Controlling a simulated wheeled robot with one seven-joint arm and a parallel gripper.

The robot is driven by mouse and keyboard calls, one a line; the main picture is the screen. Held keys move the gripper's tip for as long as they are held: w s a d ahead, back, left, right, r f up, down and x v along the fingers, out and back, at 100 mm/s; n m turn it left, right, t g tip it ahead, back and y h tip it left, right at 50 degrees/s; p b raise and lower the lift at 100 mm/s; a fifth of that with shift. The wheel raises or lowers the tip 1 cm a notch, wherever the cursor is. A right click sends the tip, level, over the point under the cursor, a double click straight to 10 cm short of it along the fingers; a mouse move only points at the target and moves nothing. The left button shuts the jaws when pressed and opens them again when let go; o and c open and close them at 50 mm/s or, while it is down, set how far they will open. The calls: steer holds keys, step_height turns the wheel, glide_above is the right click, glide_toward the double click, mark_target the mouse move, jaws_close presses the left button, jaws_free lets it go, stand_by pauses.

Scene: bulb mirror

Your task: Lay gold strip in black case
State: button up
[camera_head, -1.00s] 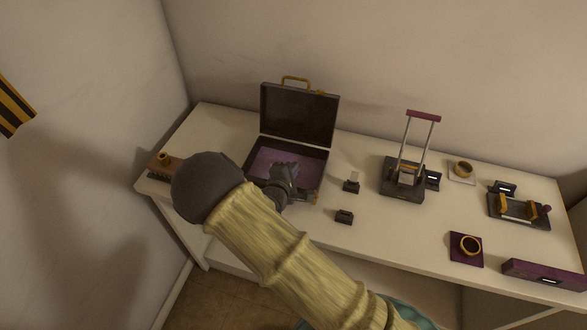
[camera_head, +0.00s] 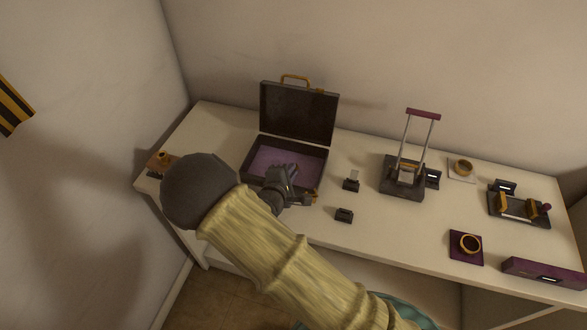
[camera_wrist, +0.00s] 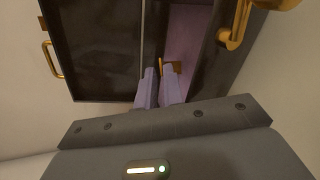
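The black case (camera_head: 297,116) stands open at the left of the table, its dark lid raised and its purple-lined tray (camera_head: 270,158) facing up. My gripper (camera_head: 289,172) is over the front part of the tray and hides some of it. In the wrist view my pale fingers (camera_wrist: 160,90) point into the case with a narrow gap between them. A small gold piece (camera_wrist: 170,65) shows right at the fingertips against the purple lining. It may be the gold strip. I cannot tell whether it is gripped or lies beyond the tips. No strip shows clearly in the head view.
Small black holders (camera_head: 351,184) (camera_head: 344,215) stand right of the case. Farther right are a press with a tall handle (camera_head: 402,180), a gold ring on a purple mat (camera_head: 470,244), a clamp fixture (camera_head: 518,208) and a purple box (camera_head: 545,273). Bare table lies between them.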

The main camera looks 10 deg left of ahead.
steer(key=v, duration=1)
steer(key=shift+w, duration=0.15)
stand_by(1.0)
